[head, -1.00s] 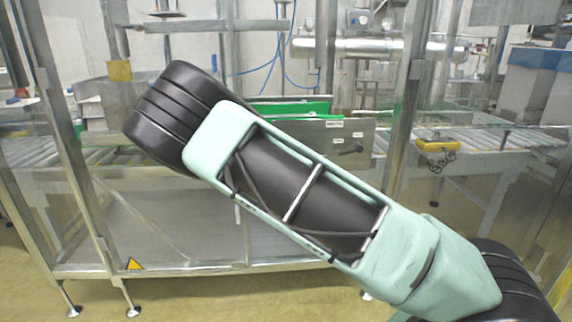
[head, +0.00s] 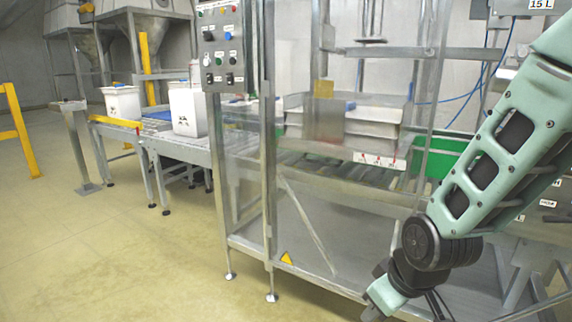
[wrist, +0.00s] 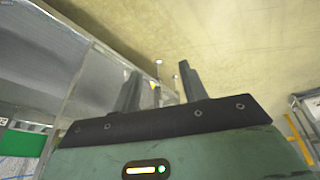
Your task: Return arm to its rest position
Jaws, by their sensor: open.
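My arm hangs at the right of the head view, bent at a black joint, with its wrist end low near the bottom edge. The fingers are not clear in the head view. In the wrist view my gripper (wrist: 163,92) shows two dark fingers standing apart with nothing between them. It is open and empty. Beyond the fingers the yellowish floor (wrist: 220,40) and a metal machine frame (wrist: 98,85) show.
A metal-framed machine (head: 270,190) with clear panels stands close behind my arm. A control panel (head: 222,50) is on its left post. A roller conveyor (head: 140,138) carries white containers (head: 187,108) at left. A yellow barrier (head: 18,130) stands far left. The floor (head: 110,240) at front left is clear.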

